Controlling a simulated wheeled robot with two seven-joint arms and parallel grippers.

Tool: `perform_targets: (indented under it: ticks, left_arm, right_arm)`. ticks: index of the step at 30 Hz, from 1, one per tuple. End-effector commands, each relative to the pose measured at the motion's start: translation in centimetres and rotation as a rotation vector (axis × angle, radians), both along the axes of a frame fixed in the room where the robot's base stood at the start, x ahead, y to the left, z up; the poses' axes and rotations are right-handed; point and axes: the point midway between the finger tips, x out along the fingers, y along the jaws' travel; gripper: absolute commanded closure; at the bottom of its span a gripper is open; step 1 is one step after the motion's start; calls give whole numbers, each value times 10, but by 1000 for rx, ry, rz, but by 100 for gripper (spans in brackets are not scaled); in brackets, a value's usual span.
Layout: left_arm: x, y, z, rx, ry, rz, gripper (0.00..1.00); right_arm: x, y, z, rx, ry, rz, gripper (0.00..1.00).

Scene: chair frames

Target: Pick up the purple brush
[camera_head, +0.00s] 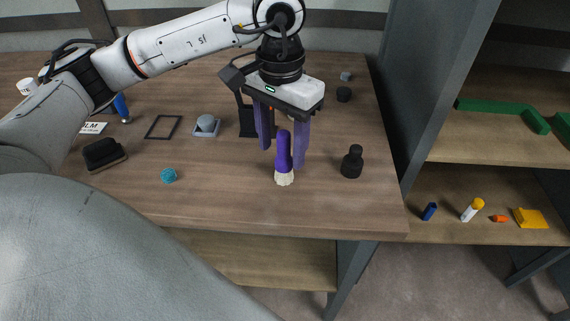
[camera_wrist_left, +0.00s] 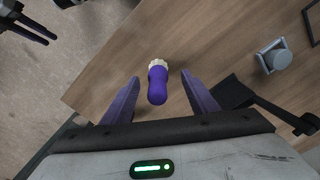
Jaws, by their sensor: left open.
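The purple brush (camera_head: 284,152) stands on the wooden table, purple handle up and pale bristles down, near the front edge. My left gripper (camera_head: 284,158) is open above and around it, with its purple fingers pointing down. In the left wrist view the brush (camera_wrist_left: 158,82) lies between the two fingers of my left gripper (camera_wrist_left: 160,95), and clear gaps show on both sides. The fingers do not appear to touch it. My right gripper is not clearly seen in the head view; dark gripper-like fingers (camera_wrist_left: 30,22) show at the top left of the wrist view.
A black bottle (camera_head: 352,162) stands right of the brush. A teal ball (camera_head: 169,175), a dark brush-like block (camera_head: 103,154), a grey dish (camera_head: 206,126) and a black frame (camera_head: 163,127) lie to the left. A grey shelf post (camera_head: 432,90) rises at the right.

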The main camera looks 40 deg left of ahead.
Motion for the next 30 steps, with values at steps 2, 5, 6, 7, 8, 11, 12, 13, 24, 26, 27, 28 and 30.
perform_targets:
  ticks: [2, 5, 6, 7, 8, 11, 12, 13, 24, 26, 27, 28, 30]
  left_arm:
    - [0, 0, -6, 1, 3, 0, 46]
    - [0, -2, -21, 1, 5, 0, 46]
    - [1, -3, -27, 0, 5, 0, 46]
    - [1, -4, -32, 1, 6, 0, 46]
    - [1, -4, -37, 1, 4, 0, 46]
    - [1, -4, -48, 0, 3, 0, 46]
    - [2, -4, -50, 0, 1, 0, 46]
    - [2, -4, -51, 0, 1, 0, 46]
    - [2, -4, -52, 0, 0, 0, 72]
    - [2, -4, -52, 0, 0, 0, 82]
    - [2, -4, -52, 0, 0, 0, 89]
    - [2, -4, -52, 0, 0, 0, 91]
    - [2, -4, -52, 0, -1, 0, 91]
  right_arm:
    - [0, 0, 1, 0, 1, 0, 69]
    - [1, 0, 6, 1, -2, -1, 69]
    - [1, 0, 7, 1, -4, -1, 69]
    - [2, 0, 9, 2, -6, -1, 69]
    - [3, 0, 8, 2, -8, -2, 69]
    - [6, -1, 10, 2, -14, -3, 69]
    - [7, -1, 11, 2, -16, -3, 69]
    - [8, -1, 11, 2, -18, -3, 69]
    - [9, -3, 11, 0, -20, -6, 69]
    - [9, -3, 11, 0, -19, -6, 69]
    - [9, -3, 10, -1, -18, -6, 69]
    - [8, -3, 10, -1, -18, -6, 69]
    - [8, -3, 10, -1, -17, -5, 69]
